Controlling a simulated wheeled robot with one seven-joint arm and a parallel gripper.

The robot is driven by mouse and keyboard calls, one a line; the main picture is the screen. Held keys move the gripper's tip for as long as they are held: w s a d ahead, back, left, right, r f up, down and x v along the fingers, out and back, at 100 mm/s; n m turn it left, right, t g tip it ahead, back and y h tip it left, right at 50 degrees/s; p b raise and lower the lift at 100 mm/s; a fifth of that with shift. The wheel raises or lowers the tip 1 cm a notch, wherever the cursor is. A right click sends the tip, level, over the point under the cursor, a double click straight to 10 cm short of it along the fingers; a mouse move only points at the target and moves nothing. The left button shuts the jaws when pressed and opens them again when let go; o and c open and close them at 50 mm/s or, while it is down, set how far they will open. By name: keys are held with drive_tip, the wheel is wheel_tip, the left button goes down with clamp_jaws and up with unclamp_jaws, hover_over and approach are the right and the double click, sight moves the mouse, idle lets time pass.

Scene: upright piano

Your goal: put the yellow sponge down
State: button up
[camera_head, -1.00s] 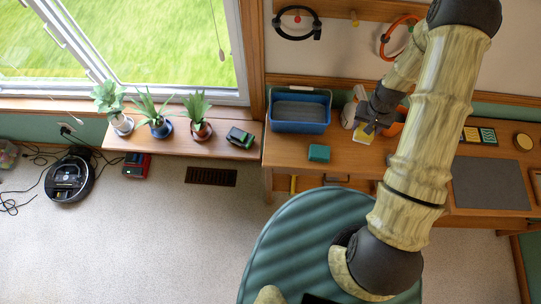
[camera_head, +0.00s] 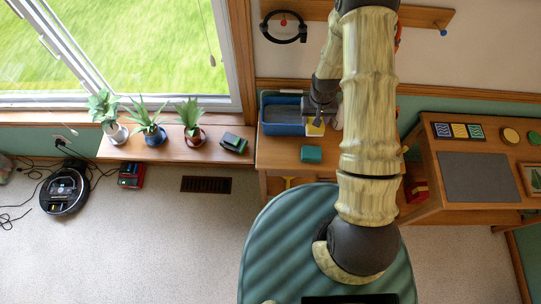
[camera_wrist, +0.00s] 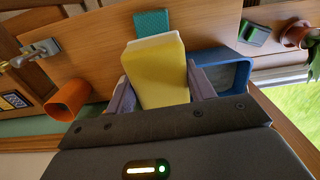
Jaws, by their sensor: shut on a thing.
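The yellow sponge (camera_wrist: 158,75) is clamped between the two fingers of my gripper (camera_wrist: 160,98) in the wrist view. It has a paler layer along one edge. In the head view the sponge (camera_head: 315,129) shows as a small yellow patch under my gripper (camera_head: 318,117), at the right end of the blue bin (camera_head: 283,129). The sponge appears to be held above the wooden bench top; the exact height is hard to tell. My arm hides part of the bench to the right.
A teal block (camera_head: 311,154) lies on the bench (camera_head: 275,155) in front of the bin. An orange cup (camera_wrist: 68,97) shows in the wrist view. Potted plants (camera_head: 152,133) and a dark green box (camera_head: 234,143) stand on the sill shelf at left. Bare bench surrounds the teal block.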

drive_tip(key=s+a+f+b, duration=0.2)
drive_tip(key=a+f+b, duration=0.6)
drive_tip(key=a+b, duration=0.5)
drive_tip(key=shift+a+f+b, duration=0.3)
drive_tip(key=shift+f+b, duration=0.05)
drive_tip(key=shift+b, duration=0.75)
drive_tip(key=shift+s, duration=0.15)
drive_tip(key=shift+f, duration=0.1)
